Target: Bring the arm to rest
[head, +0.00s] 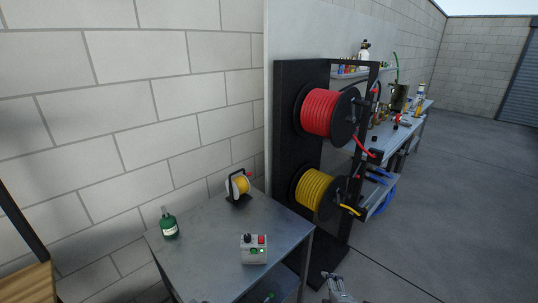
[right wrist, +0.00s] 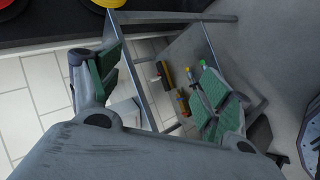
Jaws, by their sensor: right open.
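My right gripper (head: 338,289) shows at the bottom edge of the head view, right of the grey metal table (head: 205,250) and in front of the reel stand. In the right wrist view the right gripper (right wrist: 160,65) has its two green-padded fingers spread wide, with nothing held between them. Beyond the fingers are a metal frame with a shelf and several small items lying on it. Most of the right arm is outside the head view. My left gripper is in neither view.
A black stand (head: 293,140) carries a red hose reel (head: 322,113) and a yellow one (head: 318,190). Open floor (head: 450,210) lies to the right.

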